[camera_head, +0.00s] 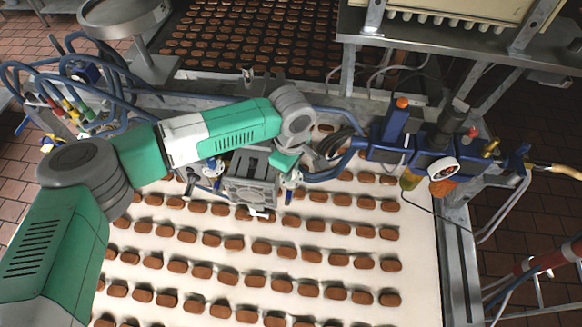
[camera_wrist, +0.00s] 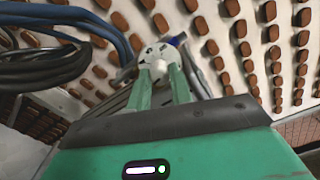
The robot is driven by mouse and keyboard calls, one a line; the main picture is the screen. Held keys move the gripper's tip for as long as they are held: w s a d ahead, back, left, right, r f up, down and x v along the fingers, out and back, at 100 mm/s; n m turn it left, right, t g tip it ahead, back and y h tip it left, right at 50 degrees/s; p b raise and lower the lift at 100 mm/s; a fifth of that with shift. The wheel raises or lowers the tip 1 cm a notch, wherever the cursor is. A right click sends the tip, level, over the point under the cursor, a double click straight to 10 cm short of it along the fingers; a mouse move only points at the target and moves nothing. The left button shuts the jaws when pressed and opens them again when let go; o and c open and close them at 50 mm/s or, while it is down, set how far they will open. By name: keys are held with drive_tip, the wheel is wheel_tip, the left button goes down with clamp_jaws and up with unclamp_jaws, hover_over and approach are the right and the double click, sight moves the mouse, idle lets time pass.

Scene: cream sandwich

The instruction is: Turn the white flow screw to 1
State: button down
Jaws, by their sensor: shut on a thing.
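The white flow screw (camera_wrist: 159,67) shows in the wrist view as a small rounded white piece with a pale, star-shaped part beyond it. My gripper (camera_wrist: 161,76) has its two green fingers shut on the screw, one on each side. In the head view my gripper (camera_head: 288,170) reaches down beside the grey machine block above the conveyor. A small white-and-blue fitting (camera_head: 291,180) sits right under its tips. The fingers hide part of the screw. I cannot read the number or scale it points to.
A grey machine block (camera_head: 250,180) stands left of my gripper. A similar white-and-blue fitting (camera_head: 211,169) is on its left side. Dark hoses (camera_wrist: 50,65) run close by. Rows of brown biscuits lie on the white conveyor (camera_head: 410,290). Blue valves and a gauge (camera_head: 443,168) stand right.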

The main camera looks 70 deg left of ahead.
drive_tip(key=n, duration=0.4)
drive_tip(key=shift+n+b, duration=0.3)
drive_tip(key=shift+b, duration=0.05)
drive_tip(key=n, duration=0.3)
drive_tip(key=shift+r+n, duration=0.1)
drive_tip(key=shift+n, duration=0.3)
drive_tip(key=n, duration=0.3)
drive_tip(key=shift+b, duration=0.3)
drive_tip(key=shift+n, duration=2)
drive_tip(key=c, duration=1.3)
unclamp_jaws()
drive_tip(key=shift+o, duration=0.2)
